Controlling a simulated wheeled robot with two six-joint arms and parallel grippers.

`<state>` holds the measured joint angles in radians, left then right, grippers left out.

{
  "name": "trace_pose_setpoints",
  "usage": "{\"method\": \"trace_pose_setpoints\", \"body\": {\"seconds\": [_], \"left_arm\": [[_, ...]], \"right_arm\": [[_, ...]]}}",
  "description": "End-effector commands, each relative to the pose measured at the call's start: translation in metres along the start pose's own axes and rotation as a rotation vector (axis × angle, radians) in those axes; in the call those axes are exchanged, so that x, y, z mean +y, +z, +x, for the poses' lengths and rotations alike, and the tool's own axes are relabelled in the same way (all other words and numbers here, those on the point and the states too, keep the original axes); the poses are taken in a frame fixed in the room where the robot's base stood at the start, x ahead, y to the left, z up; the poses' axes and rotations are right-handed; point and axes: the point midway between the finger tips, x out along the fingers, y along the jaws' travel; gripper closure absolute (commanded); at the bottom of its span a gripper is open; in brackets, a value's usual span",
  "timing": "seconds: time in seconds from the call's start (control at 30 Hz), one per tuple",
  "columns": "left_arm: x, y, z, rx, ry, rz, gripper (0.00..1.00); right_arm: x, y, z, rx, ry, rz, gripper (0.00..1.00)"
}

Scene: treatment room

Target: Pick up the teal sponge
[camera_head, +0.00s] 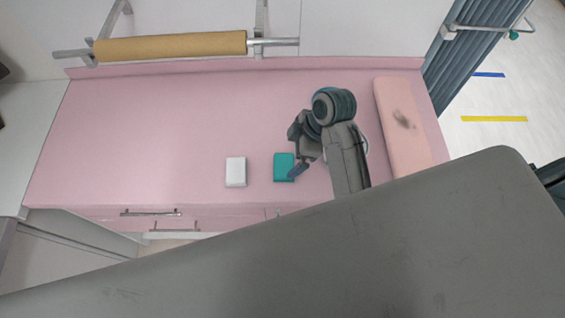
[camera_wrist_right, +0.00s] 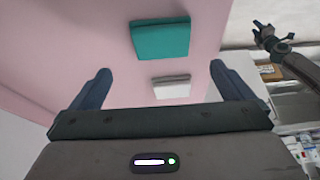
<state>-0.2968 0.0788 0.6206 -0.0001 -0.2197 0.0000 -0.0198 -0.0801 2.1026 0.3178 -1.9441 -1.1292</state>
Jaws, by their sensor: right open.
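The teal sponge (camera_head: 283,166) lies flat on the pink treatment table (camera_head: 150,115), right of a white block (camera_head: 236,171). My right gripper (camera_head: 297,153) is over the table beside the sponge, and its fingers partly overlap the sponge's right edge in the head view. In the right wrist view the teal sponge (camera_wrist_right: 160,38) shows beyond and between the fingertips, apart from them. The right gripper (camera_wrist_right: 158,78) is open and empty there. My left gripper is not in the head view; an arm (camera_wrist_right: 280,45) shows at the upper right of the wrist view, its jaws unclear.
The white block also shows in the wrist view (camera_wrist_right: 171,86), close to the sponge. A pink pillow (camera_head: 402,125) with a dark stain lies at the table's right end. A brown paper roll (camera_head: 170,46) is at the back. The table's left half is clear.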

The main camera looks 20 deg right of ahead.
Motion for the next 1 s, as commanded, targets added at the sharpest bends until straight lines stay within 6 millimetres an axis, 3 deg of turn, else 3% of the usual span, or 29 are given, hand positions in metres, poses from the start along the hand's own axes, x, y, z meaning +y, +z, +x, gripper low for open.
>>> {"method": "trace_pose_setpoints", "body": {"seconds": [0.2, 0.43, 0.6, 0.87, 1.0], "left_arm": [[0.000, 0.020, -0.010, -0.027, 0.000, 0.001, 0.64], [-0.003, 0.003, -0.030, -0.009, 0.000, 0.001, 0.64], [-0.003, -0.014, -0.034, 0.014, -0.001, 0.000, 0.64], [-0.004, -0.002, -0.033, -0.001, -0.001, 0.001, 0.64], [-0.004, 0.002, -0.034, -0.006, -0.001, 0.001, 0.64]], "right_arm": [[-0.001, 0.000, 0.017, -0.002, -0.001, 0.001, 0.00], [-0.004, 0.006, 0.043, -0.003, -0.005, 0.002, 0.00], [-0.003, 0.006, 0.065, -0.001, 0.000, 0.000, 0.00], [-0.002, 0.007, 0.069, -0.002, 0.002, 0.000, 0.00], [-0.002, 0.007, 0.069, -0.001, 0.002, 0.000, 0.24]]}}
